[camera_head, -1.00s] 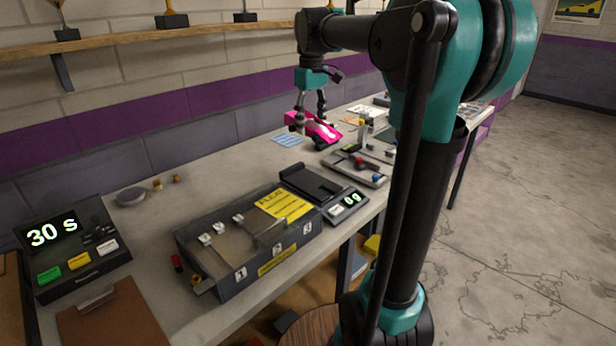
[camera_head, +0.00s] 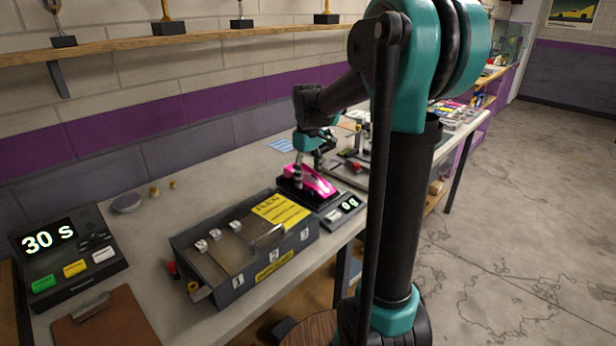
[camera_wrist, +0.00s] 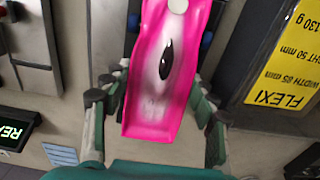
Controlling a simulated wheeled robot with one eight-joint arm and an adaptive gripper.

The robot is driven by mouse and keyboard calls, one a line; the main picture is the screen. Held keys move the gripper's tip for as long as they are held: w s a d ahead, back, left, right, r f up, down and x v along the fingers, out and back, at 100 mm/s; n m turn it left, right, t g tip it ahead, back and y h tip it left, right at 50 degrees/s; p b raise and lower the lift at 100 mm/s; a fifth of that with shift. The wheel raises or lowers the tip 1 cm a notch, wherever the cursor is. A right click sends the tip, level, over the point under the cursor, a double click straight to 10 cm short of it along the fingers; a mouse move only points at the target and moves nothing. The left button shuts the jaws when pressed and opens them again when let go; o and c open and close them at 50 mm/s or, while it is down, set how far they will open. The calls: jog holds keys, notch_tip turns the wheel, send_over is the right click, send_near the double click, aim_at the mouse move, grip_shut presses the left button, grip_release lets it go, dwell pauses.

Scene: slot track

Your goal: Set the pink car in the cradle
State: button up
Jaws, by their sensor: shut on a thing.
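The pink car (camera_head: 313,182) is held in my gripper (camera_head: 308,168), low over the black platform (camera_head: 291,191) of the scale. In the wrist view, the pink car (camera_wrist: 155,95) fills the middle, with a finger of my gripper (camera_wrist: 158,100) on each side. Blue round parts show beside the car. The car hides most of the platform, so I cannot tell whether it touches it. No separate cradle can be made out with certainty.
A grey box with numbered lanes and a yellow FLEXI label (camera_head: 280,213) stands just left of the scale. A timer (camera_head: 65,255) reading 30 s and a brown clipboard (camera_head: 105,322) are at the left.

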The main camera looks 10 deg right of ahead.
aim_at(308, 173)
jog(key=shift+f, duration=0.25)
jog(key=shift+f, duration=0.2)
jog(key=o, duration=1.2)
jog(key=shift+f, duration=0.1)
jog(key=shift+o, duration=0.2)
notch_tip(308, 173, up, 13)
